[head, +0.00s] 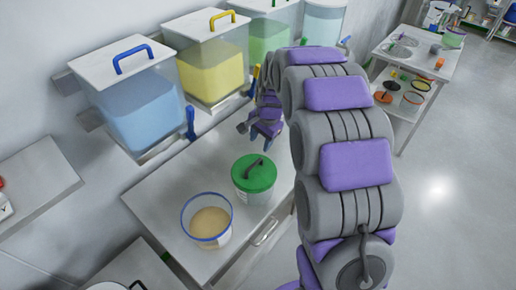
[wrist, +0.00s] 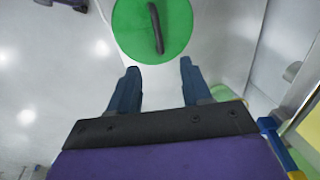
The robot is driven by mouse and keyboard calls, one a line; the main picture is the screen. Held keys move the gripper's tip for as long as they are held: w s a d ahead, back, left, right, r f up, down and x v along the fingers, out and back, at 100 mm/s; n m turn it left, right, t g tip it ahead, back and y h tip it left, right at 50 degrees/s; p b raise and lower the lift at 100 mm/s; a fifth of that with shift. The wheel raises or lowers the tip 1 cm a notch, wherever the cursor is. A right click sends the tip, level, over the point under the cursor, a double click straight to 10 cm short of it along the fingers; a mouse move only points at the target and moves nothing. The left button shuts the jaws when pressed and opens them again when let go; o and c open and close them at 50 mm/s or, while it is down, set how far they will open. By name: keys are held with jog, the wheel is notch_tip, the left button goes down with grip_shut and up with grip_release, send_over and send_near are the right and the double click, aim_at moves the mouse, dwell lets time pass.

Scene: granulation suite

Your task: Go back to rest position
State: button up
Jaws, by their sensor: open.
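My gripper (wrist: 159,70) is open and empty in the wrist view, its two dark blue fingers spread apart. A green lid (wrist: 172,28) with a dark handle lies just beyond the fingertips in that view, with no finger seen gripping it. In the head view my gripper (head: 250,126) is above the counter, partly hidden by my own arm. The green lid (head: 250,173) sits on a container on the counter, nearer than my gripper.
A blue-rimmed bowl of tan powder (head: 207,222) stands beside the green-lidded container on the counter (head: 150,205). Wall bins with blue (head: 140,110), yellow (head: 212,75) and green contents line the back. A second table (head: 425,55) stands at the right. Open floor (head: 445,190) lies right of my arm.

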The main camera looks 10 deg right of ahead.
jog(key=r, duration=0.2)
jog(key=shift+s+d+r, duration=0.1)
jog(key=shift+s+r, duration=0.15)
jog(key=shift+r, duration=0.05)
jog(key=s+r+n+g, duration=0.1)
jog(key=s+n, duration=0.2)
jog(key=s, duration=1)
jog(key=s+a+r+n+g, duration=0.1)
jog(key=s+n, duration=0.3)
jog(key=s, duration=0.9)
jog(key=s+a+r+n+g+h, duration=0.1)
jog(key=s+n, duration=0.3)
jog(key=s, duration=1)
jog(key=shift+a+r+g+b, duration=0.15)
jog(key=shift+r+g+b, duration=0.2)
jog(key=shift+r, duration=0.55)
